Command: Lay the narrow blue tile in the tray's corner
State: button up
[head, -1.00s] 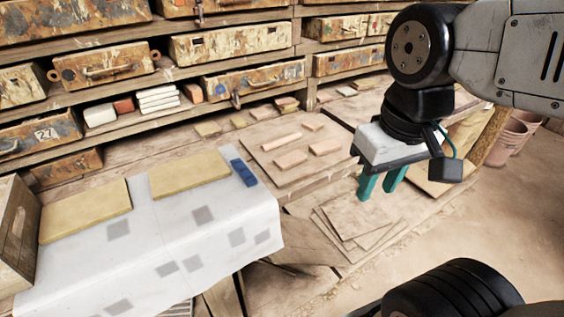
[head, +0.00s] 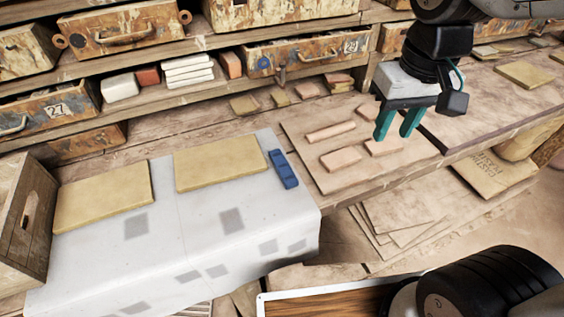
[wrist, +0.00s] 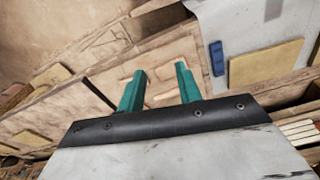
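The narrow blue tile (head: 283,169) lies on the pale cloth (head: 195,255), just right of a yellow slab. It also shows in the wrist view (wrist: 217,58), to the right of my fingers. My gripper (head: 398,134) has two teal fingers, spread apart with nothing between them. It hangs above the board of small pinkish tiles, to the right of the blue tile and apart from it. In the wrist view the gripper (wrist: 160,82) is also open and empty. A wood-bottomed tray with a white rim (head: 330,290) shows partly at the bottom edge, beside my base.
Two yellow slabs (head: 103,195) (head: 220,163) lie on the cloth. A wooden crate (head: 22,225) stands at the left edge. Shelves with worn drawers (head: 125,28) run along the back. Thin boards (head: 395,213) lie low in front of the bench.

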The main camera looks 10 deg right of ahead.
jog(key=w+a+f+n, duration=0.1)
jog(key=w+a+f, duration=0.4)
jog(key=w+a, duration=0.4)
jog(key=n+g, duration=0.1)
send_near(282, 164)
jog(key=shift+d, duration=0.2)
jog(key=f, duration=0.8)
jog(key=shift+s+a+f, duration=0.1)
jog(key=shift+a+f, duration=0.1)
jog(key=shift+a, duration=0.1)
grip_shut()
jog(key=shift+r, duration=0.1)
